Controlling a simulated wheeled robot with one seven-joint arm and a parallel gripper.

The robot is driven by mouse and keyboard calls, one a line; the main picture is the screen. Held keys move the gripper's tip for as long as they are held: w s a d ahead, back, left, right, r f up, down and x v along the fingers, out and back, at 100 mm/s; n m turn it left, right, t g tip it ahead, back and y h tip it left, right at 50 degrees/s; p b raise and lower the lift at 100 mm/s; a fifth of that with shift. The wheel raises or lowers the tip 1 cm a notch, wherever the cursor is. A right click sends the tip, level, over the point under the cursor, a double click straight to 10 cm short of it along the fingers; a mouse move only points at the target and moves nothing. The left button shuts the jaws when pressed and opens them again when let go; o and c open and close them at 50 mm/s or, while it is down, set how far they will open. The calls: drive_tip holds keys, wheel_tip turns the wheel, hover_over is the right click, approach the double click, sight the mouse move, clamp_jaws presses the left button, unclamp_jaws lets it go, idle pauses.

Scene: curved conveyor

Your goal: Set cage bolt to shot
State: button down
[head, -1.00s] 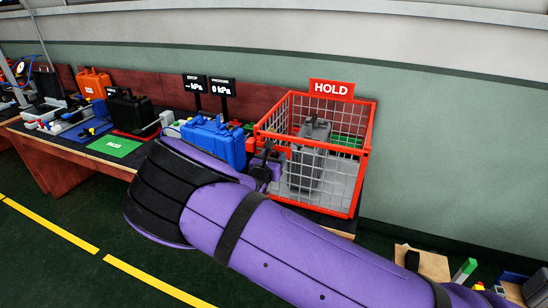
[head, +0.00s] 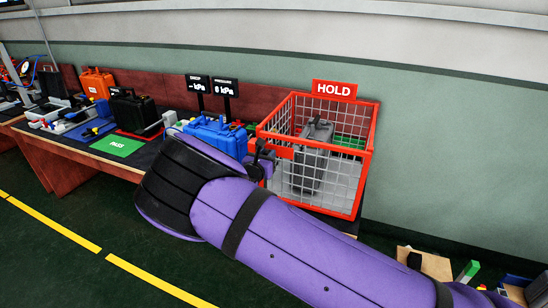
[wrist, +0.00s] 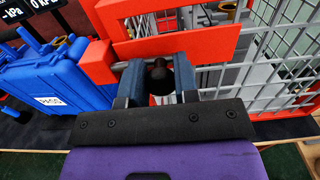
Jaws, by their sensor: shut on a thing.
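The red cage (head: 315,147) under the HOLD sign stands at the bench's right end, with a grey case (head: 314,160) inside. In the wrist view the bolt's black round knob (wrist: 159,77) sits between the two fingers of my gripper (wrist: 160,84), which is shut on it. The bolt's grey rod (wrist: 207,68) runs sideways below a red plate (wrist: 180,43), with a red post (wrist: 97,62) at its left. Fingers hide much of the rod, so I cannot tell whether its end is inside the post. In the head view my gripper (head: 262,160) is at the cage's front left corner.
A blue case (head: 218,138) stands close left of the cage and also shows in the wrist view (wrist: 45,82). Further left are a green PASS mat (head: 118,146), a black case (head: 131,110) and an orange case (head: 97,84). Floor in front is clear.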

drive_tip(key=shift+a, duration=0.15)
drive_tip(key=c, duration=0.9)
unclamp_jaws()
drive_tip(key=shift+a, duration=0.1)
drive_tip(key=shift+o, duration=0.2)
drive_tip(key=v, duration=1)
drive_tip(key=shift+s, duration=0.35)
drive_tip(key=shift+a, duration=0.1)
